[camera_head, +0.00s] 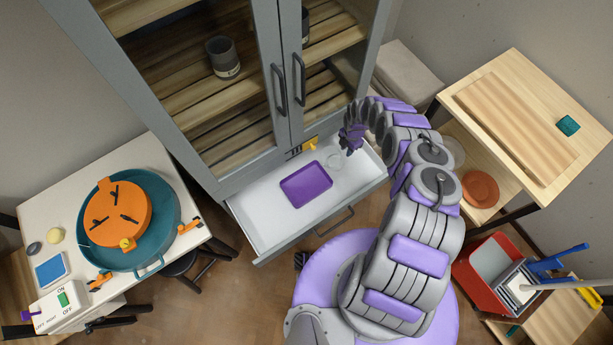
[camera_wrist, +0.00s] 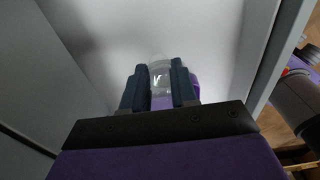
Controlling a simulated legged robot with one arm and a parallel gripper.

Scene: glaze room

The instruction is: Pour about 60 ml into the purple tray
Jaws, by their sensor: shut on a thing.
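The purple tray (camera_head: 306,184) lies flat in the white open drawer (camera_head: 262,227) under the cabinet. A small clear vessel (camera_head: 334,162) shows just right of the tray, by my gripper (camera_head: 346,144). In the wrist view my gripper (camera_wrist: 158,88) has its two dark fingers on either side of the clear vessel (camera_wrist: 160,68), shut on it. I cannot tell whether the vessel is tilted or how much liquid it holds. The tray looks empty from above. Purple shows between the fingers in the wrist view, but I cannot tell what it is.
The grey cabinet (camera_head: 291,85) with glass doors stands behind the drawer, with a dark cup (camera_head: 222,58) inside. At right are a wooden shelf unit (camera_head: 520,110) and a red bin (camera_head: 480,283).

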